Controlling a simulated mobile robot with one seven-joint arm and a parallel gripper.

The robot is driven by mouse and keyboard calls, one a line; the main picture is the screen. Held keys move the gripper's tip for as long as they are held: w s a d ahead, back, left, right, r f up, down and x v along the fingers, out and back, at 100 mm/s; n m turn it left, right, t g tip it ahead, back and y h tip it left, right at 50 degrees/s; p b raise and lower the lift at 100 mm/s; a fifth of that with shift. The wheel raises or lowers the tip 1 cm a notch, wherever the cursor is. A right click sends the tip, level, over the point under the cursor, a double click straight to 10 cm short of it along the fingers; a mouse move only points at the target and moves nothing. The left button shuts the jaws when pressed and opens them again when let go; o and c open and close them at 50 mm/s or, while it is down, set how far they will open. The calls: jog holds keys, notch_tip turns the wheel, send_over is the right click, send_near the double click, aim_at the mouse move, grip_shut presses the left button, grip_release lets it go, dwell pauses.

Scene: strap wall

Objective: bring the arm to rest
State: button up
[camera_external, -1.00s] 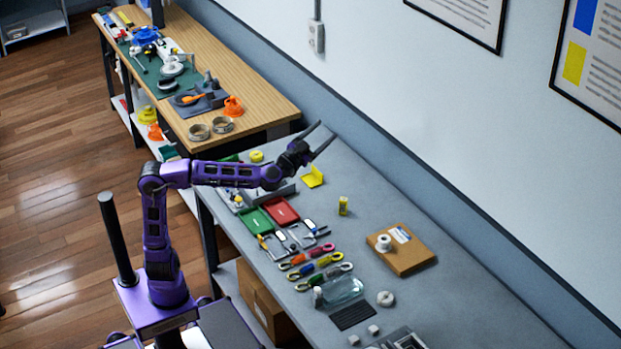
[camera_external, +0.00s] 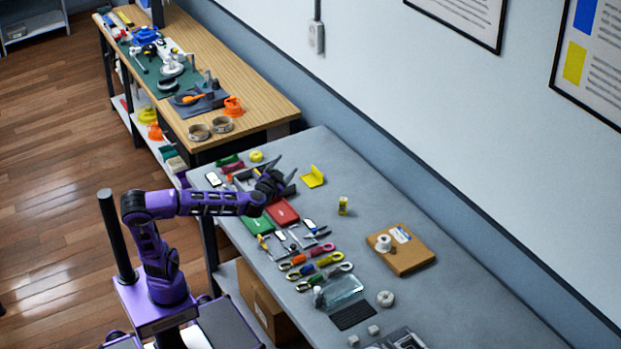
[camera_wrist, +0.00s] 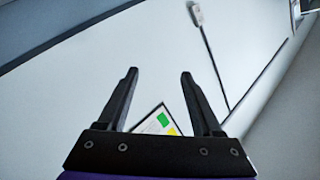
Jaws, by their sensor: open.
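My purple arm reaches from its base over the left part of the grey table (camera_external: 400,300). My gripper (camera_external: 284,168) is above the far left part of the table, near a grey tray and a yellow holder (camera_external: 313,177). In the wrist view my gripper (camera_wrist: 160,85) shows two black fingers spread apart with nothing between them. Past the fingers are the white wall (camera_wrist: 90,90) and a framed poster (camera_wrist: 157,122). Whether the gripper touches anything on the table is hard to tell in the external view.
Red (camera_external: 282,211) and green (camera_external: 257,222) cases lie under the forearm. A wooden bench (camera_external: 255,108) stands behind. The table strip along the wall is mostly clear.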

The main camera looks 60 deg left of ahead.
jog(key=s+a+f+n+g+h, duration=0.1)
jog(key=s+a+f+g, duration=0.3)
jog(key=s, duration=0.3)
jog(key=s+a+f+g+h, duration=0.1)
jog(key=s+a+f+g, duration=0.1)
jog(key=s+a+f, duration=0.35)
jog(key=s+d+f+m+g+h+p, duration=0.1)
jog(key=s+d+f+g+h, duration=0.1)
jog(key=s+f+h, duration=0.5)
jog(key=shift+s+d+f+m+h+p, duration=0.35)
jog(key=shift+s+d+h, duration=0.3)
jog(key=shift+s, duration=0.45)
